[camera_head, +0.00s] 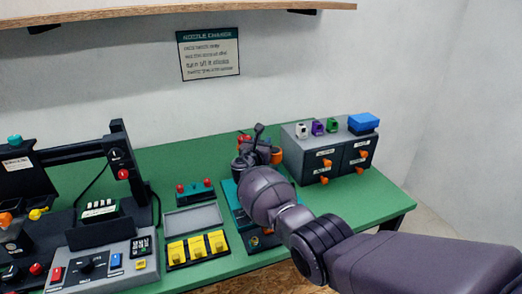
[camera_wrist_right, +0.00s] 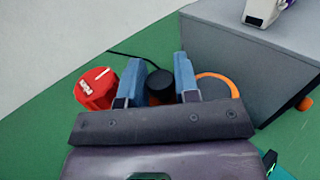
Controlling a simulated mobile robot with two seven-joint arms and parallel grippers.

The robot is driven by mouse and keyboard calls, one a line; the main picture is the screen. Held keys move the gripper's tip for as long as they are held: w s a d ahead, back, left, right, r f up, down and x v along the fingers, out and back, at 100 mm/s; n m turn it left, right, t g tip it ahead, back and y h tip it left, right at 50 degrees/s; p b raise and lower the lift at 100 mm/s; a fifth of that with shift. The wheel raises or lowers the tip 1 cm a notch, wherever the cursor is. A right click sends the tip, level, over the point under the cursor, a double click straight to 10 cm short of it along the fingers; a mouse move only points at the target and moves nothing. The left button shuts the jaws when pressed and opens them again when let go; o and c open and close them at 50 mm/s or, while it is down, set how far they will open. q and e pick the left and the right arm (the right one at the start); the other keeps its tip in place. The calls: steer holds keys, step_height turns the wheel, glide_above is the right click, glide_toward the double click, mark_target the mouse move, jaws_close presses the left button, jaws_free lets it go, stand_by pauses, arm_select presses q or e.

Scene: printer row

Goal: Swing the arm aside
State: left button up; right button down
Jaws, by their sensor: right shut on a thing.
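My right gripper (camera_head: 257,150) reaches over the teal-based device (camera_head: 229,205) near the middle of the green bench, and my own wrist hides much of that device. In the right wrist view, the two blue-grey fingers of the gripper (camera_wrist_right: 158,92) stand either side of a black round knob (camera_wrist_right: 160,82) and are shut on it. Whether this knob belongs to a swinging arm cannot be told. A red knob with a white mark (camera_wrist_right: 97,88) is left of the fingers, and an orange-rimmed round part (camera_wrist_right: 218,84) is right of them. My left gripper is out of view.
A grey drawer cabinet (camera_head: 302,158) with orange knobs stands close at the right, small coloured items and a blue box (camera_head: 363,122) on top. A dark printer (camera_head: 122,170) stands at the left. Yellow tags (camera_head: 197,246) lie in a tray. A sign (camera_head: 208,53) hangs behind.

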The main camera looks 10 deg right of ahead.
steer(key=shift+w+d+f+m+g+h+b, duration=0.2)
steer(key=shift+f+m+g+h+b, duration=0.25)
steer(key=shift+m+h+b, duration=0.3)
steer(key=shift+w+d+r+m+g+h+b, duration=0.1)
steer(key=shift+r+m+g+h+b, duration=0.15)
steer(key=shift+m+g+h+b, duration=0.25)
steer(key=shift+r+h, duration=0.25)
steer(key=c, duration=1)
jaws_free()
steer(key=shift+w+d, duration=0.1)
steer(key=shift+o, duration=0.4)
arm_select(q)
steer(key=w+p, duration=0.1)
steer(key=p, duration=0.2)
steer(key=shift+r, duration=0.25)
arm_select(e)
steer(key=v, duration=1.1)
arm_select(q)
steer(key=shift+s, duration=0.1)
arm_select(e)
steer(key=shift+r, duration=0.1)
